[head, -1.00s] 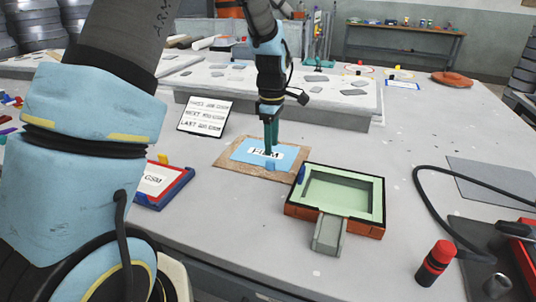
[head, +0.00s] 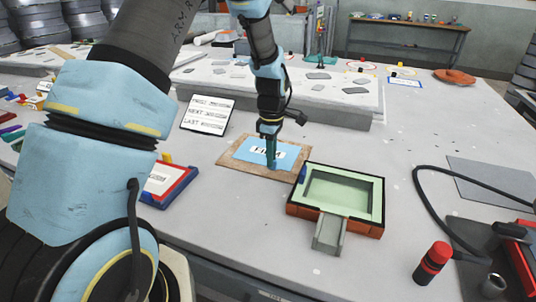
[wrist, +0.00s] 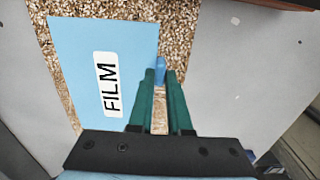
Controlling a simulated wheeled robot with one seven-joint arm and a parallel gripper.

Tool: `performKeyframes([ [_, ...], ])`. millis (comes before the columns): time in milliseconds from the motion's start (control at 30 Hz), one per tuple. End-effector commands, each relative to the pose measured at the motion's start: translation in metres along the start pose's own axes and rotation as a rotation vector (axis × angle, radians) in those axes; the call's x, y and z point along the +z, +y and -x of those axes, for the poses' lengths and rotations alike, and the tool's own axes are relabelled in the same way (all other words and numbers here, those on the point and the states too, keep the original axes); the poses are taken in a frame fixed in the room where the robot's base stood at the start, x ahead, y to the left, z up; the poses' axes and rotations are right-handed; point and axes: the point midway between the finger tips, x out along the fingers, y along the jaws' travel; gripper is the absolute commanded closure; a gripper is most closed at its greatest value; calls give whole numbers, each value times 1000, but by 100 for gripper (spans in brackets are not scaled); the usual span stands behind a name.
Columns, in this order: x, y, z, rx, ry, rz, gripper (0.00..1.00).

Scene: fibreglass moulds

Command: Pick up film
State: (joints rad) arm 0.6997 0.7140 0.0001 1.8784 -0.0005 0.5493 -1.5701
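The film (head: 258,152) is a flat light-blue sheet with a white label reading FILM. It lies on a brown speckled board (head: 229,157) on the table. In the wrist view the film (wrist: 80,60) fills the left part of the board (wrist: 205,30). A small blue tab (wrist: 160,64) shows at its right edge. My gripper (head: 272,166) points down at the film's right side, its dark green fingers low at the board. In the wrist view my gripper (wrist: 160,76) has its fingertips on either side of the tab, a narrow gap between them. Whether they press on it is unclear.
A green-rimmed mould tray (head: 376,205) with an orange-brown base stands right of the board. A text card (head: 208,115) stands behind left, and a red-and-blue framed panel (head: 168,185) lies at the left. A red-and-black cylinder (head: 433,263) and a black hose (head: 425,190) are at the right.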

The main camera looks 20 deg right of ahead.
Motion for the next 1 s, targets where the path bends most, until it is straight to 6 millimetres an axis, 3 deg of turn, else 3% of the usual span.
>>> performKeyframes([
  [133, 0, 0, 0, 0, 0, 0, 100],
  [700, 0, 0, 2, 1, 0, 0, 100],
  [833, 0, 1, 13, 3, 1, -1, 100],
  [1000, 0, 2, 46, 8, 1, 0, 100],
])
